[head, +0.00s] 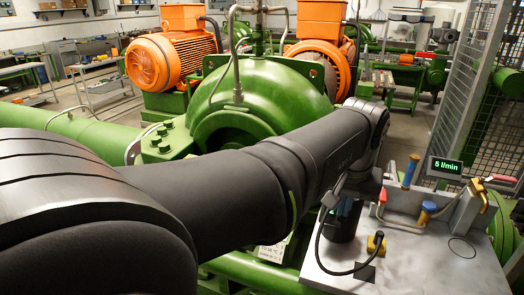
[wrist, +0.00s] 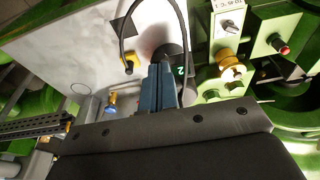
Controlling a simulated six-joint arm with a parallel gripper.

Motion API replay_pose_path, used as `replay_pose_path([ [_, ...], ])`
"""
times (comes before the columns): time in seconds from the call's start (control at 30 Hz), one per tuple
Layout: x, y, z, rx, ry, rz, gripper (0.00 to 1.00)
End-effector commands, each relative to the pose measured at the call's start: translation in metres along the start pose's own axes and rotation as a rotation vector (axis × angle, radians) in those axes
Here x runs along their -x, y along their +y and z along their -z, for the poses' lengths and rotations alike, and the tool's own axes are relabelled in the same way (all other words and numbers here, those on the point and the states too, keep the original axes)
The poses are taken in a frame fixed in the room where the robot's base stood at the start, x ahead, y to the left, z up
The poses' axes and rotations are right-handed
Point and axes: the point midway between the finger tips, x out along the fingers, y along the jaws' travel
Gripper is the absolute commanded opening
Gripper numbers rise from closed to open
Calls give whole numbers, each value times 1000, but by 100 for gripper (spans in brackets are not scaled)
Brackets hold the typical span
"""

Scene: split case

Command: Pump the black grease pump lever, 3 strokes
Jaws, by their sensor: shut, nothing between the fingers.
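The black grease pump (head: 343,222) stands upright at the left side of the grey metal bench top (head: 425,262). A thin black hose (head: 319,250) loops from it to a yellow block on the bench. My gripper (wrist: 161,68) is shut and empty, fingers together, close over the pump. I cannot tell whether the fingertips touch the lever. A small green digit, seemingly a 2, shows beside them.
The yellow block (head: 376,243) sits right of the pump. A blue-handled valve (head: 426,212), a blue upright handle (head: 410,172) and a display reading 5 l/min (head: 446,167) stand further right. A large green pump casing (head: 255,112) is behind my arm. The bench's front right is clear.

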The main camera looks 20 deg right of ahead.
Motion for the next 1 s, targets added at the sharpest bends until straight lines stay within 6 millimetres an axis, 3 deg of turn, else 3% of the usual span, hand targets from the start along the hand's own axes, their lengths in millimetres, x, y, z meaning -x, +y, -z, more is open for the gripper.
replay_pose_path([
  [0.17, -9, 0, -3, 0, -4, 1, 0],
  [0.43, -6, 0, -2, 0, -2, 0, 0],
  [1.0, 36, 0, 12, 0, 0, 0, 0],
])
